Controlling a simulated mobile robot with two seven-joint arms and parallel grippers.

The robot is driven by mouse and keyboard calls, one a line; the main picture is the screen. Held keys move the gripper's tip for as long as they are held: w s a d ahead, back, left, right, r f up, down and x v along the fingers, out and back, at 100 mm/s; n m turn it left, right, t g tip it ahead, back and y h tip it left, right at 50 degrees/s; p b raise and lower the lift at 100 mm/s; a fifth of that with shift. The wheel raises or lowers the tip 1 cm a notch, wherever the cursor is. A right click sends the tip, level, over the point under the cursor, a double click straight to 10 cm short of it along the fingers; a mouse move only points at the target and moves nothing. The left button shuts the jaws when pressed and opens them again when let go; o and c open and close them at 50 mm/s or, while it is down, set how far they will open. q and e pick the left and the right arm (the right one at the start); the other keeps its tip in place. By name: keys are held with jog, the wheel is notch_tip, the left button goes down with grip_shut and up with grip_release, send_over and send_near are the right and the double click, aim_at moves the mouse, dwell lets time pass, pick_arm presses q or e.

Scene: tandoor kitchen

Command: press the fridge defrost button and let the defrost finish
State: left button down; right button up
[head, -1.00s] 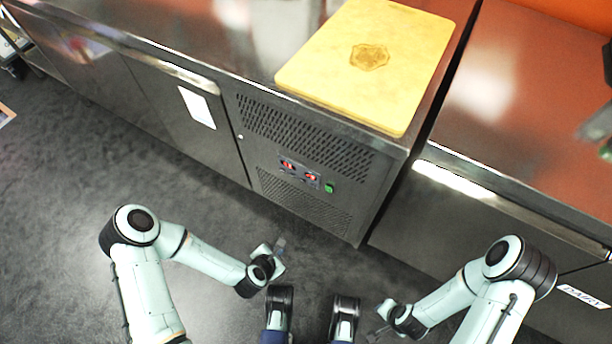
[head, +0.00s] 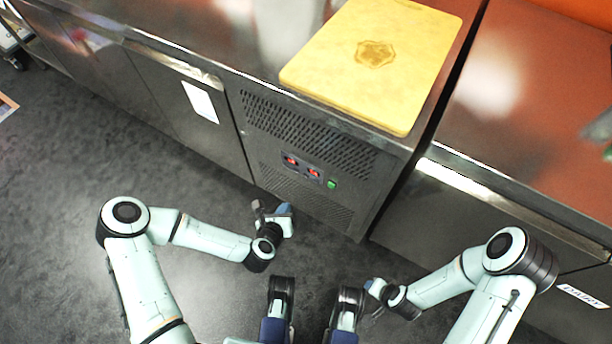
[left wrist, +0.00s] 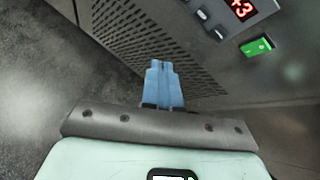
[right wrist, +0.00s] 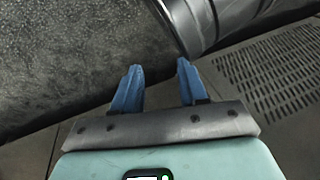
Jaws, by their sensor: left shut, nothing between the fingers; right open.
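The fridge (head: 300,150) has a dark vented front with a control panel (head: 303,168). The panel carries two red lit displays and a green switch (head: 332,184). In the left wrist view, part of the panel (left wrist: 222,12) shows a red display (left wrist: 242,8), small light buttons (left wrist: 220,32) and the green switch (left wrist: 257,46). I cannot read which button is the defrost one. My left gripper (head: 286,208) is shut and empty, below the panel and apart from it; its fingertips (left wrist: 160,64) point at the vent grille. My right gripper (head: 371,286) is open and empty, low and away from the panel.
A yellow cutting board (head: 370,65) lies on the steel counter above the panel. A white paper (head: 200,101) is on the door to the left. A lower reddish-topped counter (head: 530,110) stands at the right. The dark floor (head: 70,170) at the left is clear.

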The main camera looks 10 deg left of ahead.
aim_at(306, 177)
pick_arm(q)
jog(key=w+d+b, duration=0.2)
jog(key=w+d, duration=0.1)
jog(key=w, duration=0.5)
pick_arm(e)
jog(key=shift+g, duration=0.8)
jog(key=shift+s+d+f, duration=0.2)
jog(key=shift+s+f, duration=0.7)
jog(key=shift+s, duration=0.15)
jog(key=shift+s+d+f, duration=0.15)
jog(key=shift+s+f, duration=0.75)
jog(key=shift+s, duration=0.15)
pick_arm(q)
jog(key=shift+w, duration=0.2)
jog(key=shift+w+d, duration=0.15)
jog(key=shift+w, duration=0.1)
pick_arm(e)
jog(key=shift+r, duration=0.15)
pick_arm(q)
jog(key=shift+w+d, duration=0.1)
jog(key=shift+w, duration=0.25)
jog(key=shift+s, duration=0.15)
pick_arm(e)
jog(key=shift+r, duration=0.1)
pick_arm(q)
jog(key=shift+s+a+p, duration=0.25)
jog(key=shift+s+p, duration=0.35)
pick_arm(e)
jog(key=shift+r, duration=0.4)
